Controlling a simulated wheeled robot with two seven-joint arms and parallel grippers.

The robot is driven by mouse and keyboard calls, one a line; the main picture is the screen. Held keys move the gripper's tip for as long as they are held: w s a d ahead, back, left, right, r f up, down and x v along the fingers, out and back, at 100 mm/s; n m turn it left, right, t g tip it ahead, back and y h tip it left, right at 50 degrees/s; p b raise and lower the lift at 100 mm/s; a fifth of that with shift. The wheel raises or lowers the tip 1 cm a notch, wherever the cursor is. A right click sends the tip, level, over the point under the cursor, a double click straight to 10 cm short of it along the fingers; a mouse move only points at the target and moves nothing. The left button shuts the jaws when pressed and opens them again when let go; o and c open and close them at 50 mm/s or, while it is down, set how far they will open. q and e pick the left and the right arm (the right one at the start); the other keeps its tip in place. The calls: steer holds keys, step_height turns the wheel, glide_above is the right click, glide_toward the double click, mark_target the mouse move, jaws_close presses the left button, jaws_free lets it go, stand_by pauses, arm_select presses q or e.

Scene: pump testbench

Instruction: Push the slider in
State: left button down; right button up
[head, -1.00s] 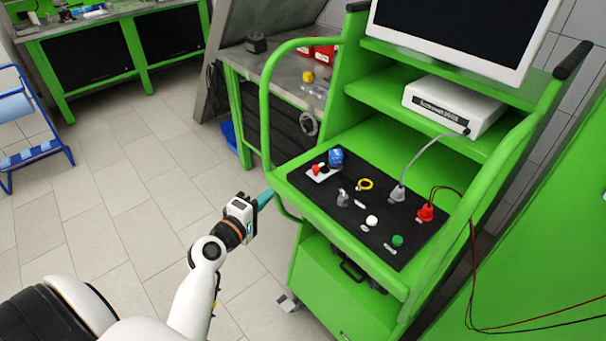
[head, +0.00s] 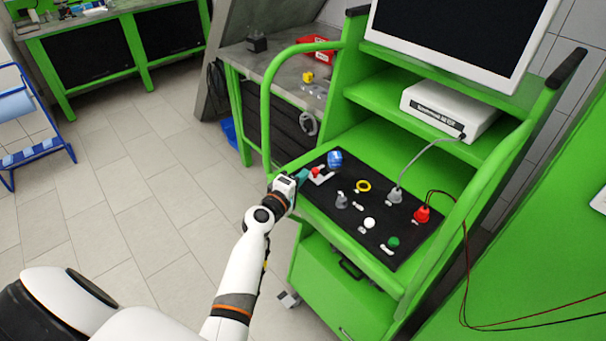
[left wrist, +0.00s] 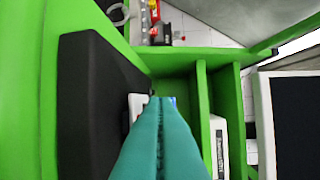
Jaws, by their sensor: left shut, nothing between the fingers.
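My left gripper (head: 303,177) is shut and empty, its teal fingers pressed together. It is at the left edge of the black control panel (head: 378,225), close to a small white plate with a red knob (head: 317,172). In the left wrist view the closed fingers (left wrist: 160,100) point along the panel's side, and part of the white plate (left wrist: 137,105) shows beside the tips. I cannot tell whether the tips touch it. I cannot clearly make out which part is the slider. My right gripper is not in view.
A blue knob (head: 334,158), yellow ring (head: 363,186), grey plug (head: 395,195), red plug (head: 422,214), white button (head: 369,222) and green button (head: 393,242) are on the panel. A green rail (head: 268,110) curves at its left. A white box (head: 448,107) stands on the shelf.

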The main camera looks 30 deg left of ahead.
mark_target(315, 169)
arm_select(q)
steer(key=shift+w+d, duration=0.2)
steer(key=shift+d, duration=0.05)
steer(key=shift+a, duration=0.1)
steer(key=w, duration=0.1)
steer(key=w+d+b, duration=0.1)
steer(key=w, duration=0.1)
steer(key=shift+w+d, duration=0.15)
steer(key=shift+w, duration=0.1)
steer(key=shift+s, duration=0.1)
